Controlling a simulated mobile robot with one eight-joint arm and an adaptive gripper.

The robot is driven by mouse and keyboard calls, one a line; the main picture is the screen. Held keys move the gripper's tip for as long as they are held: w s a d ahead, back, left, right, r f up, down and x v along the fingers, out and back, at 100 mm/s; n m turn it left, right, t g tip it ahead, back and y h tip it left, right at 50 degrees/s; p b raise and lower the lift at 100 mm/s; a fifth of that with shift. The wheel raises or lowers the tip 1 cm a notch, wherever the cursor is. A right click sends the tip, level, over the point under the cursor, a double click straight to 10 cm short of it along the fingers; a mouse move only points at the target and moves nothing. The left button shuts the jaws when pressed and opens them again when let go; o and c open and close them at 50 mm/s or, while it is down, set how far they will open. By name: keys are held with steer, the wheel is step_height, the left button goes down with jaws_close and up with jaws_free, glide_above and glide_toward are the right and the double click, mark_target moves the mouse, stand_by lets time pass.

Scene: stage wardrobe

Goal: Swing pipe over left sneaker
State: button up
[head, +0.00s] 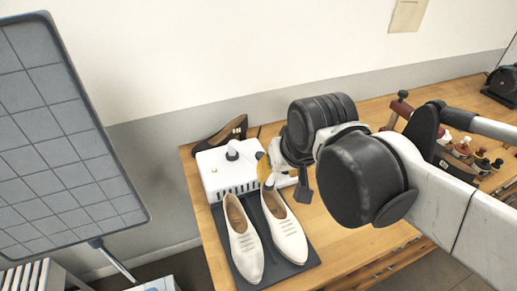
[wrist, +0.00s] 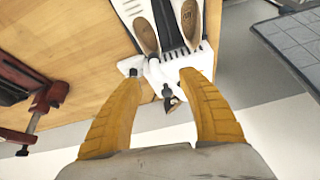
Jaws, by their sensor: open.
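Two white shoes stand side by side on a dark mat (head: 304,252), the left sneaker (head: 243,240) and the right one (head: 285,228). In the wrist view the left sneaker (wrist: 185,22) appears on the right. Behind them is a white vented box (head: 218,178) with a round-topped knob (head: 232,150). A short pale piece with a dark end (wrist: 133,69), perhaps the pipe, shows beside the box in the wrist view; its full shape is unclear. My gripper (wrist: 158,78) is open, its yellow fingers spread over the box's back side. In the head view my gripper (head: 278,172) partly hides the box's right side.
A dark heeled shoe (head: 222,134) lies behind the box. A grey gridded panel (head: 60,130) stands at the left. A red clamp-like tool (head: 401,108) and several small items (head: 468,152) are at the right of the wooden table (head: 345,245). Bare wood lies right of the mat.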

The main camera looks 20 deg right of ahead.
steer(key=w+r+m+g+p, duration=0.2)
steer(key=w+r+p, duration=0.2)
steer(key=w, duration=0.2)
steer(key=m+g+p, duration=0.2)
steer(key=g+p, duration=0.1)
steer(key=g, duration=0.1)
glide_above(260, 154)
step_height(260, 154, down, 11)
steer(key=shift+r+b, duration=0.15)
steer(key=shift+b, duration=0.95)
steer(key=shift+c, duration=0.4)
jaws_close()
